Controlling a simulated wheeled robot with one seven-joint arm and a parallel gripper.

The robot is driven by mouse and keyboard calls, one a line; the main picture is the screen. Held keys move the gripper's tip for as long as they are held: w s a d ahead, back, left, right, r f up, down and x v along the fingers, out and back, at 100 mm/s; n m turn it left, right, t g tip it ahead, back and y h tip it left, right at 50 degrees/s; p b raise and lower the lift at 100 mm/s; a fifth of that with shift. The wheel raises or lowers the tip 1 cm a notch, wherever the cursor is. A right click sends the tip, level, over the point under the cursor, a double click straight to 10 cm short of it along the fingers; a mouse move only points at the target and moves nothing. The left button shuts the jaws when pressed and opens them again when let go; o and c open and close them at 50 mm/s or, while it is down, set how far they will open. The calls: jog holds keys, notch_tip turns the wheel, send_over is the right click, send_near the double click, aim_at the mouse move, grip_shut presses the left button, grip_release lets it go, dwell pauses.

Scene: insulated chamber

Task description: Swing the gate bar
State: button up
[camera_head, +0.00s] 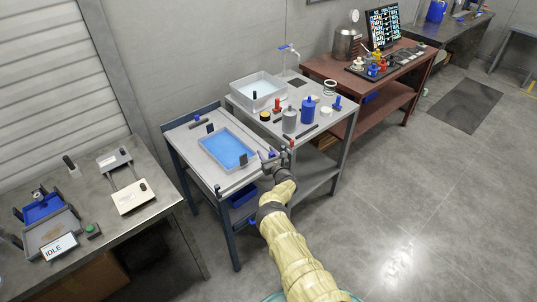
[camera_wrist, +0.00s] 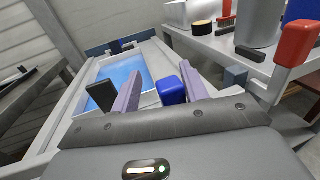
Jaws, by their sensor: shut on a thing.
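My gripper (camera_head: 268,158) is at the right front corner of the small blue-framed table (camera_head: 187,140). In the wrist view, my gripper (camera_wrist: 161,90) has its two purple fingers on either side of a blue knob (camera_wrist: 171,90) and is shut on it. The fingers and wrist hide the knob's lower part, so I cannot tell what it is fixed to. No gate bar stands out clearly. A blue-bottomed tray (camera_head: 228,150) lies on the table just beyond the gripper; it also shows in the wrist view (camera_wrist: 122,70).
A black block (camera_wrist: 102,94) stands at the tray's near side. A red-handled lever (camera_wrist: 296,44) is close on the right. A grey table (camera_head: 330,118) with bottles and a white bin (camera_head: 258,96) adjoins. A workbench (camera_head: 150,205) stands left.

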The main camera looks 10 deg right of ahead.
jog(key=shift+o, duration=0.4)
jog(key=shift+d, duration=0.2)
jog(key=shift+d, duration=0.1)
jog(key=shift+r, duration=0.1)
notch_tip(320, 180, up, 10)
dwell(0.4)
